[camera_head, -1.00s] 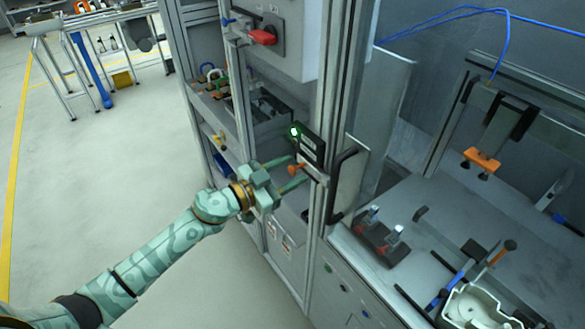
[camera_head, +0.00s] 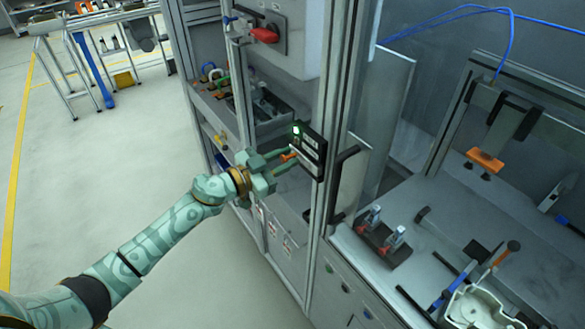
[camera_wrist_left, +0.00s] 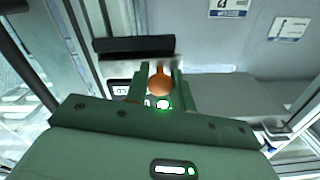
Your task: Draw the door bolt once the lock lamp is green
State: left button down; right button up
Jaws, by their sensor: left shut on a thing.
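The black lock box (camera_head: 314,146) is on the cabinet's door post. Its lock lamp (camera_head: 296,130) is lit green. The orange knob of the door bolt (camera_head: 288,157) stands out from the box. My left gripper (camera_head: 283,161) is shut on this knob, with its fingers pointing toward the box. In the left wrist view the orange knob (camera_wrist_left: 160,85) sits between my two green fingers, and the green lamp (camera_wrist_left: 163,104) glows just below it. The fingers hide part of the bolt. My right gripper is in neither view.
A black door handle (camera_head: 345,182) is just right of the lock box. A red switch handle (camera_head: 264,35) is above. Inside the cell are a fixture with clamps (camera_head: 384,237) and an orange-tipped tool (camera_head: 485,160).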

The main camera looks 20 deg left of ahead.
pick_arm(q)
jog(key=shift+w+a, duration=0.15)
jog(key=shift+a, duration=0.05)
jog(key=c, duration=1.5)
grip_release()
jog(key=shift+c, duration=0.2)
jog(key=o, duration=0.4)
jog(key=shift+c, duration=0.2)
jog(key=shift+a, duration=0.1)
jog(key=shift+s, duration=0.2)
jog(key=b+v, duration=0.1)
jog(key=v, duration=1.5)
